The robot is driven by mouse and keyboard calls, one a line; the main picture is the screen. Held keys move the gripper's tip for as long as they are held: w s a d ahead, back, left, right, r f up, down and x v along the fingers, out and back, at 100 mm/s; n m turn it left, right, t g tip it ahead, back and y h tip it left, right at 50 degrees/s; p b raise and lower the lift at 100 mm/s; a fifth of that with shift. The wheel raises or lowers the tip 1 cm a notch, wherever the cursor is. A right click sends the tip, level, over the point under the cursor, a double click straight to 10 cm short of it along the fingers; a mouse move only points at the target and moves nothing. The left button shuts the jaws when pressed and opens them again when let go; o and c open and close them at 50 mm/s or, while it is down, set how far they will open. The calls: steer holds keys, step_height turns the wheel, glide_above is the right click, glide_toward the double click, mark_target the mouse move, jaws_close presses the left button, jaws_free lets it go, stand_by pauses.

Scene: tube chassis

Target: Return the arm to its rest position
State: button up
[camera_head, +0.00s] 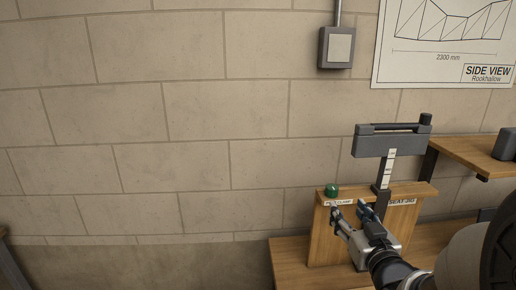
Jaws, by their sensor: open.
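My gripper (347,207) is at the lower right, in front of a wooden stand. Its two fingers are apart, with nothing visible between them. My arm comes in from the right edge and hides part of the stand and the bench. The wooden stand (322,243) carries a label ending in "CLAMP" (341,202) and a label reading "SEAT JIG" (402,202). A green round knob (331,190) sits at the stand's top left. A dark grey clamp-like device (373,146) on a marked upright rises behind the gripper. I cannot tell whether the gripper touches the stand.
The stand is on a wooden bench (288,262). A wooden shelf (470,152) with a dark object (505,145) is at the right. A grey wall box (336,48) and a side-view poster (445,42) hang above. The space before the block wall (130,130) at left looks clear.

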steer(key=s+a+f+g, duration=0.1)
steer(key=s+a+g, duration=0.3)
steer(key=s, duration=0.5)
steer(key=s+a+f+g, duration=0.1)
steer(key=s+a+g, duration=0.3)
steer(key=s, duration=0.6)
steer(key=s+a+f+g, duration=0.2)
steer(key=s+a+g, duration=0.2)
steer(key=s, duration=0.5)
steer(key=shift+s+a+g, duration=0.15)
steer(key=shift+a+g, duration=0.15)
steer(key=shift+a, duration=0.15)
